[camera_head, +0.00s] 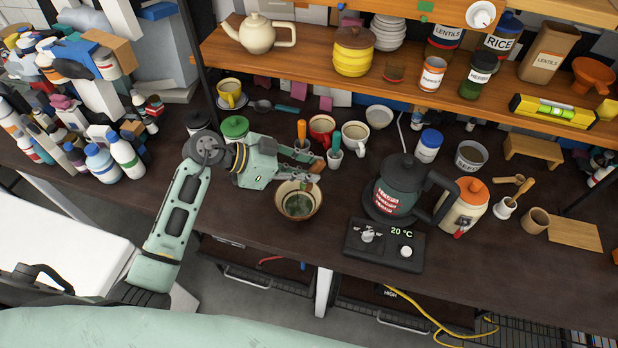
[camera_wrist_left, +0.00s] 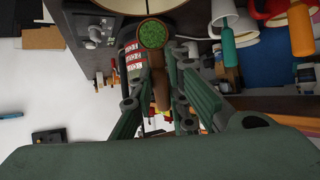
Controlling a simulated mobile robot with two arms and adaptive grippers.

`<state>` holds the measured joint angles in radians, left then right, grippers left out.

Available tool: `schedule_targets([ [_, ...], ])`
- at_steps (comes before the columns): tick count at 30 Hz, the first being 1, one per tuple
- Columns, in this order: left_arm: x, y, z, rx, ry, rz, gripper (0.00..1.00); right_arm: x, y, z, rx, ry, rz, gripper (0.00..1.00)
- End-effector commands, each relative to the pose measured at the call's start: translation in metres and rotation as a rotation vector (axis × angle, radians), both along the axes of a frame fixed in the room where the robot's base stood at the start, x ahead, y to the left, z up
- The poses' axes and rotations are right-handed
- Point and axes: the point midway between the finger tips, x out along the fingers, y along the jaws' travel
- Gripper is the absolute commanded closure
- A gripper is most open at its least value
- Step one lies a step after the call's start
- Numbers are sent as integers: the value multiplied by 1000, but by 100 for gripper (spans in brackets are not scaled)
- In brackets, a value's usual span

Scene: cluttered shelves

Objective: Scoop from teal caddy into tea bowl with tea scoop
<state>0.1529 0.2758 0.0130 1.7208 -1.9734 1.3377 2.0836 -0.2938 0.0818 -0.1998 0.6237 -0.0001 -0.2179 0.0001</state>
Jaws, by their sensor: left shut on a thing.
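My left gripper (camera_head: 312,168) is shut on the brown handle of the tea scoop (camera_head: 317,165), above and just behind the tea bowl (camera_head: 285,210). In the left wrist view the scoop's handle (camera_wrist_left: 161,90) lies between the fingers (camera_wrist_left: 160,85), and its round head (camera_wrist_left: 152,35) is full of green grains. The bowl is tan outside with a dark greenish inside; part of a pale rim shows at the top of the wrist view. A jar with a green lid (camera_head: 235,126) stands behind my left wrist; I cannot tell whether it is the teal caddy. My right gripper is out of view.
Mugs and utensil cups crowd behind the gripper. The bench's front edge lies close below the bowl.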

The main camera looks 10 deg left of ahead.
Motion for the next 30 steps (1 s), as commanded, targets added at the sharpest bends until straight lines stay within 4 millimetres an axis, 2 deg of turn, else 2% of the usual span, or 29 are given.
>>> schedule_targets([
  [1,0,1,-6,-18,-9,1,100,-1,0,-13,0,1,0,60],
  [3,-1,2,-7,-38,-21,1,100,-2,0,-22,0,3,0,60],
  [7,-3,5,-7,-77,-44,-1,100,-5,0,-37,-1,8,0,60],
  [24,-15,27,-21,-436,-231,0,100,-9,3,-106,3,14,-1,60],
  [30,-17,33,-23,-531,-284,1,100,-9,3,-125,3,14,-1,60],
])
